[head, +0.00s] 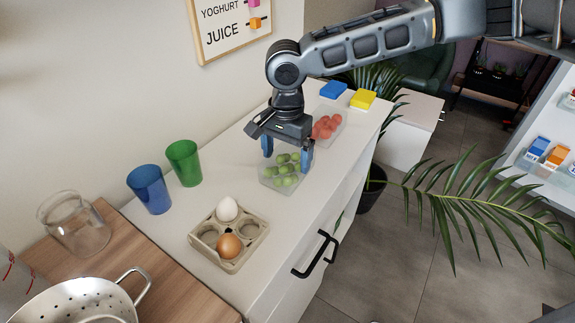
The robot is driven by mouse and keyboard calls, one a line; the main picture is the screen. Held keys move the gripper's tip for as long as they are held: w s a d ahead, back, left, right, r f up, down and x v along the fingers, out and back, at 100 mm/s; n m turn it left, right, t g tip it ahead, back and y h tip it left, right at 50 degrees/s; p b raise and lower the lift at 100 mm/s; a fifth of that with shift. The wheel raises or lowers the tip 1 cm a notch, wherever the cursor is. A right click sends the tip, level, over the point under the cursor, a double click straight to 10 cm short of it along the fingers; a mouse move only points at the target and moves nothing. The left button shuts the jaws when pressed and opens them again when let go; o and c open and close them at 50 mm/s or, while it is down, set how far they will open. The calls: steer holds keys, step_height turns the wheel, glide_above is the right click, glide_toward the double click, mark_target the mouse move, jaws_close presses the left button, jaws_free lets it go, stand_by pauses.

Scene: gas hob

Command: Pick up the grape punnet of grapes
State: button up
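The grape punnet (271,182) is a small clear tub filled with green grapes, standing on the white counter (222,283). My gripper (286,164) points down right over it. Its two blue fingers are wide apart, one at the punnet's left and one at its right, with grapes showing between them. The fingertips reach about the level of the grapes. I cannot tell whether they touch the punnet walls. The punnet appears to rest on the counter.
A clear punnet of red fruit (328,125) stands just behind. Blue (334,89) and yellow (363,99) blocks lie farther back. An egg tray (214,256) with two eggs sits in front. Green (184,162) and blue (149,188) cups stand left. The counter edge is close on the right.

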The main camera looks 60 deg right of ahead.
steer(key=c, duration=0.6)
steer(key=shift+r, duration=0.15)
